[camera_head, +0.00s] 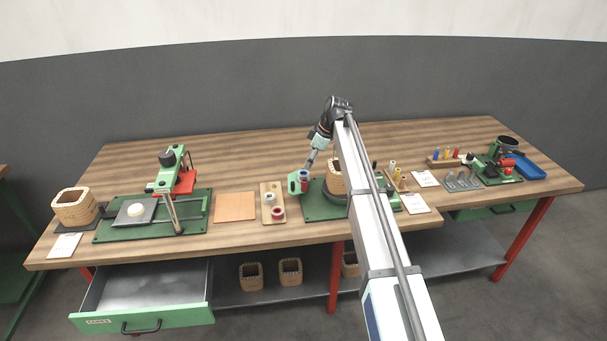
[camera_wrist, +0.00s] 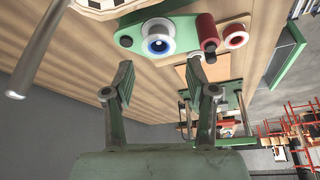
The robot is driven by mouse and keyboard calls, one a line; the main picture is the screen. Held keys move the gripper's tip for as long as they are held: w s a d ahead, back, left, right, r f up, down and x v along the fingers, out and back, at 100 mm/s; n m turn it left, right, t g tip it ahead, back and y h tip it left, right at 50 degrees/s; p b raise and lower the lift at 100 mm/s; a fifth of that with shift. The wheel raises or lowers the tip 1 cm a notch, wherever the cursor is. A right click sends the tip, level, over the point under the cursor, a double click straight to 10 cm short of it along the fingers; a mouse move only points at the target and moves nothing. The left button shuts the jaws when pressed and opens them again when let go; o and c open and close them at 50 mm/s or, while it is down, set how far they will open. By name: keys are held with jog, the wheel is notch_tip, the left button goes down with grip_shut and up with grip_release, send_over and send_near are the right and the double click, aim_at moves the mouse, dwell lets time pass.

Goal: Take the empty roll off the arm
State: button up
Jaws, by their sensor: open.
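A green arm (camera_head: 293,184) stands at the left of the green winding base (camera_head: 318,208); it also shows in the wrist view (camera_wrist: 125,41). In the wrist view it carries a pale-flanged roll with a blue centre (camera_wrist: 158,44). A dark red cylinder (camera_wrist: 207,32) is at its other end. I cannot tell from the flange whether the roll is empty. My gripper (camera_wrist: 158,78) is open and empty, its fingers pointing at the pale roll, one on each side of its line and short of it. In the head view my gripper (camera_head: 309,165) is just above the arm.
A wooden board (camera_head: 267,217) left of the arm holds a white roll (camera_head: 269,198) and a red roll (camera_head: 278,212). A wooden slatted coil (camera_head: 334,180) stands right of my gripper, partly behind my arm. A bare tan pad (camera_head: 235,206) lies further left. An open drawer (camera_head: 150,285) juts out below.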

aim_at(303, 175)
jog(key=shift+p+x, duration=1.25)
jog(key=shift+x, duration=2)
jog(key=shift+d+f, duration=0.1)
jog(key=shift+d, duration=0.05)
jog(key=c, duration=0.7)
